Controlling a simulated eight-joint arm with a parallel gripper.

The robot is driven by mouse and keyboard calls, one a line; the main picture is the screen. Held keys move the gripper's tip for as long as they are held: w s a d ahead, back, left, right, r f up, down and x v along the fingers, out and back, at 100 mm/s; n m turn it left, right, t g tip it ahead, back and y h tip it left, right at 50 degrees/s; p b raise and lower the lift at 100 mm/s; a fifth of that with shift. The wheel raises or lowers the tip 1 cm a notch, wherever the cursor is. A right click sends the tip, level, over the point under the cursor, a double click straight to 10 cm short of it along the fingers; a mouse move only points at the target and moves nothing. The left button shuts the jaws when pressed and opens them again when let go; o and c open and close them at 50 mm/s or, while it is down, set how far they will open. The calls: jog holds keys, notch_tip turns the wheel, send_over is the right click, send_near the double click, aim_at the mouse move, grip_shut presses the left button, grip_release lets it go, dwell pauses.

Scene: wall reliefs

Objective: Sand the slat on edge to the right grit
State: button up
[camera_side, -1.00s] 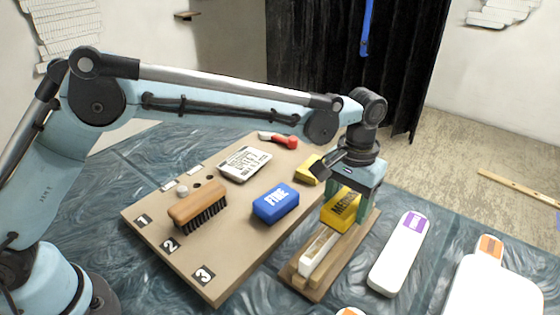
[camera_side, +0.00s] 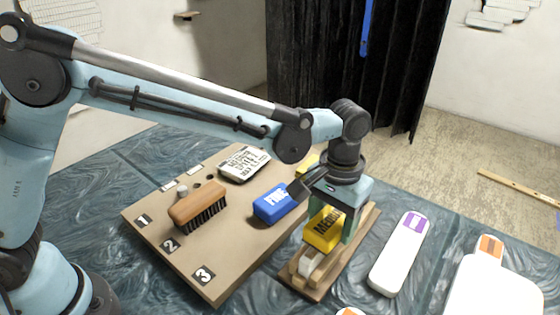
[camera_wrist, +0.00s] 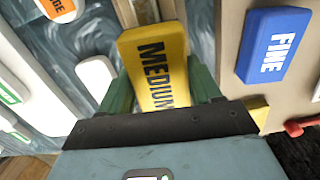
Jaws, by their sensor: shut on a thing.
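My gripper (camera_side: 336,218) is shut on the yellow block marked MEDIUM (camera_side: 322,232); the block also fills the middle of the wrist view (camera_wrist: 153,65) between the green fingers. The block sits over the pale slat (camera_side: 306,262), which stands in a wooden holder (camera_side: 310,290). The block hides part of the slat, and I cannot tell whether they touch. The blue block marked FINE (camera_side: 270,204) lies on the brown board, left of my gripper; it also shows at right in the wrist view (camera_wrist: 272,45). Another yellow block (camera_side: 308,160) is mostly hidden behind my wrist.
White paddles with a purple label (camera_side: 398,258) and an orange label (camera_side: 488,280) lie to the right. A wrinkled blue-grey sheet covers the table.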

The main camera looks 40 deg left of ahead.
aim_at(320, 232)
jog(key=shift+s, duration=2.45)
jog(key=shift+s+f, duration=0.1)
jog(key=shift+s, duration=1.45)
jog(key=shift+c, duration=0.5)
jog(key=shift+s, duration=1.55)
jog(key=shift+w, duration=3.5)
jog(key=shift+w+f, duration=0.1)
jog(key=shift+w, duration=5)
jog(key=shift+w+r, duration=0.15)
jog(key=shift+w, duration=1.4)
jog(key=shift+w+r, duration=0.1)
jog(key=shift+w, duration=1.4)
jog(key=shift+w+f, duration=0.1)
